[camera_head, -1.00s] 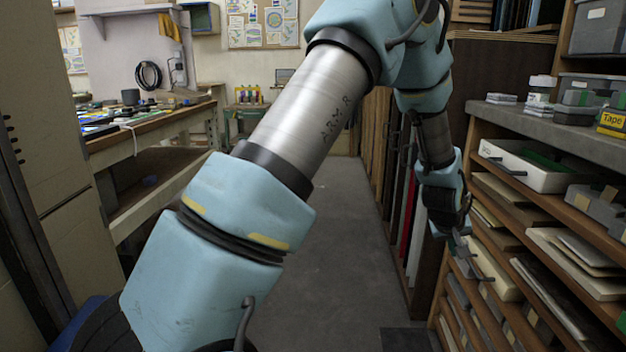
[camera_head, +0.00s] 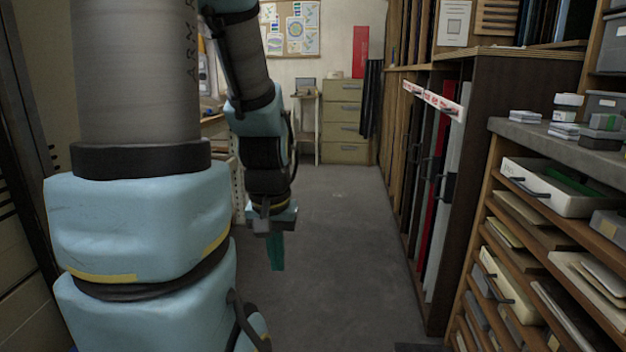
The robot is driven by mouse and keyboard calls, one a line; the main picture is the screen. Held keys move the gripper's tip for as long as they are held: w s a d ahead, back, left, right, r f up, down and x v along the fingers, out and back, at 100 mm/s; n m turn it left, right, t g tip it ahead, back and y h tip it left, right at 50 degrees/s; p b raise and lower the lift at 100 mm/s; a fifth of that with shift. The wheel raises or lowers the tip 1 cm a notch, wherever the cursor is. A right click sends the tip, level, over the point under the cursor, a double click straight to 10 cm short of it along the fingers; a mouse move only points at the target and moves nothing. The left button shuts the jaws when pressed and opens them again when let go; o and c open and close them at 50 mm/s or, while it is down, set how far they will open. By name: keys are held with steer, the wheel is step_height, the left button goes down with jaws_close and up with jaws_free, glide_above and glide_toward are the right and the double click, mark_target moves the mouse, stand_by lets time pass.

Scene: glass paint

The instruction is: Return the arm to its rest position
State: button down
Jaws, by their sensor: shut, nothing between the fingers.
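My gripper (camera_head: 275,255) hangs at the end of my light blue and silver arm, left of the picture's middle, pointing down over the grey floor. Its fingers show as a teal shape, shut with nothing between them. The upper part of my arm fills the left side of the view and hides much of what lies behind it. My gripper is apart from the shelves and touches nothing that I can see.
A wooden shelf unit (camera_head: 480,240) with an open white drawer (camera_head: 560,188) stands at the right. Tall panels stand in a rack (camera_head: 440,180) beside it. A filing cabinet (camera_head: 345,120) stands at the far end. The grey floor (camera_head: 340,260) between is clear.

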step_height(320, 180, up, 15)
steer(key=p, duration=1.3)
